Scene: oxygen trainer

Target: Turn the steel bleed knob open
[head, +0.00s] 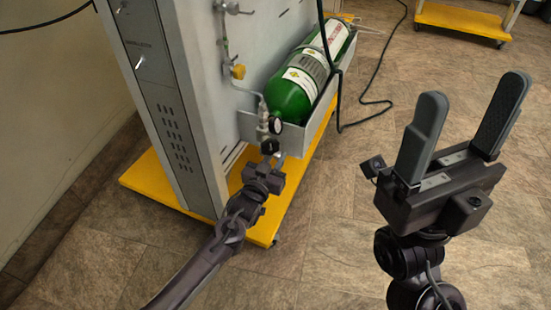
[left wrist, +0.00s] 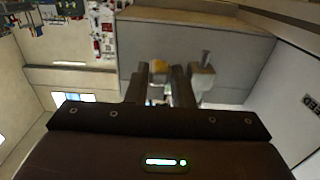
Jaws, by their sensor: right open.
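My left gripper (head: 272,160) is low at the front of the grey cabinet, right by the valve fittings under the gauge. A black knob (head: 269,146) sits at its fingertips. In the left wrist view its two fingers (left wrist: 160,84) stand a small gap apart; I cannot tell whether they touch anything. I cannot make out the steel bleed knob for sure. My right gripper (head: 455,130) is open and empty, raised at the right.
The green oxygen cylinder (head: 291,101) lies in a grey tray on the cabinet side, with a small gauge (head: 275,125) at its near end. A yellow knob (head: 238,71) is on the pipe above. A yellow base (head: 150,182) juts out below. A black hose hangs beside the cylinder.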

